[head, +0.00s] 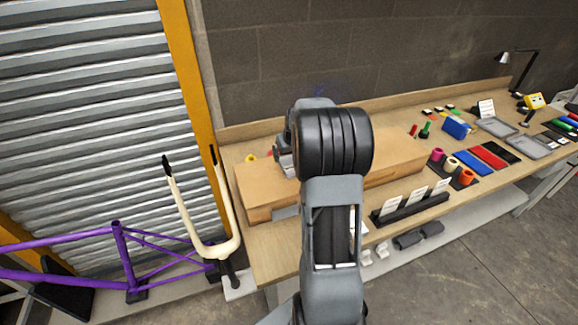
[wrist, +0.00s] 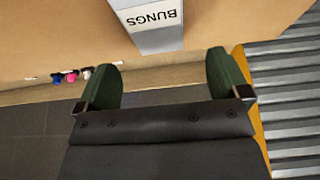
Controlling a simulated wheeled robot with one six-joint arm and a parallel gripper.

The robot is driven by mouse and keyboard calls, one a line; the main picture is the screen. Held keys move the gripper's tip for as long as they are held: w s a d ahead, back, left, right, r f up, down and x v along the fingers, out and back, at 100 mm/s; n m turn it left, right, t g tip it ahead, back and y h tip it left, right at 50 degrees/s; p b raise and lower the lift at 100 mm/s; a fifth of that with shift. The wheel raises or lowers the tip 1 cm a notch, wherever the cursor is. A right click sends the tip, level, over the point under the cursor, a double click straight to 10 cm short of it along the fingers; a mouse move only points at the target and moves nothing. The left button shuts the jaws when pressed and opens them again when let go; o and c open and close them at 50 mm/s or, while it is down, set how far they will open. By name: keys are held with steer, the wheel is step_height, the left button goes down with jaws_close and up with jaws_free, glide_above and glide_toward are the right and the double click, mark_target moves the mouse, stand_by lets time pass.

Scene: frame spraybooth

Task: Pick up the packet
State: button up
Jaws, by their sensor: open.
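I cannot make out for certain which thing is the packet. In the wrist view, a grey box with a white label reading BUNGS (wrist: 152,24) is at the top centre, on a wooden surface and cut off by the frame edge. My gripper (wrist: 163,62) shows two green fingers spread wide apart, with nothing between them. The box lies beyond the fingertips, apart from them. In the head view my arm hides most of my gripper and the bench area behind it. A blue block-like item (head: 455,127) stands farther right on the bench.
The wooden bench (head: 262,252) runs along a dark block wall. It carries a long wooden box (head: 258,192), a black card rack (head: 410,207), coloured spools (head: 467,177) and grey trays (head: 497,127). A cream fork (head: 216,250) and purple frame (head: 70,240) stand left of it.

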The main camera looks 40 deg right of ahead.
mark_target(288, 161)
steer(key=p+x, duration=0.2)
steer(key=x, duration=0.3)
steer(key=shift+w+d+f, duration=0.1)
steer(key=shift+f, duration=0.2)
steer(key=shift+f, duration=0.1)
stand_by(0.4)
steer(key=c, duration=1)
